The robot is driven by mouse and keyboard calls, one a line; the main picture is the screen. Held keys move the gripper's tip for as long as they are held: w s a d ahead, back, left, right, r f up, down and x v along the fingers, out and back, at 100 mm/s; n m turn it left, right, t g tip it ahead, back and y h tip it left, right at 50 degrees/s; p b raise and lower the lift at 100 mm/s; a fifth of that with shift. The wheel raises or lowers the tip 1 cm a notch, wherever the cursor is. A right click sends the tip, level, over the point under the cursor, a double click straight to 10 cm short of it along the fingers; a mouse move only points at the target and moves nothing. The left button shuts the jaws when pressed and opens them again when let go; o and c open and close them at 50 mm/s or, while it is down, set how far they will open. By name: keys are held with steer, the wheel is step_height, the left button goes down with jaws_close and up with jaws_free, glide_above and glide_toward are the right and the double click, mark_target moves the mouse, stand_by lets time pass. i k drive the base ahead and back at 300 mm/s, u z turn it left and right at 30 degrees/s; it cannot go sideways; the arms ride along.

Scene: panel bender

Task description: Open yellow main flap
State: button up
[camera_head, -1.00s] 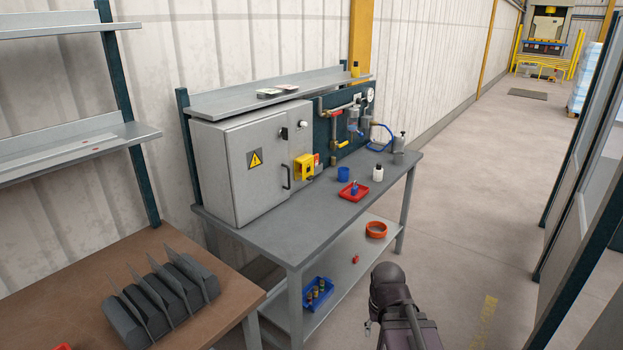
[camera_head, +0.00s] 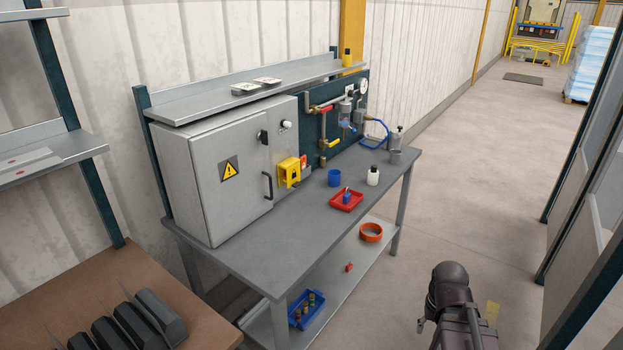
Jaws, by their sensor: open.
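The yellow main flap (camera_head: 289,171) is a small yellow box-shaped part on the front of the grey electrical cabinet (camera_head: 205,195), to the right of the cabinet's door handle. It looks closed, but it is too small to be sure. My dark arm (camera_head: 457,300) shows at the bottom right, well apart from the flap and in front of the bench. My gripper's fingertips cannot be made out in this view.
The grey bench (camera_head: 260,255) carries a blue cup (camera_head: 334,178), a red tray (camera_head: 346,201) and a white bottle (camera_head: 373,177). Valves and pipes (camera_head: 323,125) stand behind. A brown table (camera_head: 190,320) is at lower left. The aisle floor (camera_head: 480,170) on the right is clear.

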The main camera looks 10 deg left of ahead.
mark_target(293, 173)
steer(key=i, duration=1.1)
steer(key=u, duration=0.45)
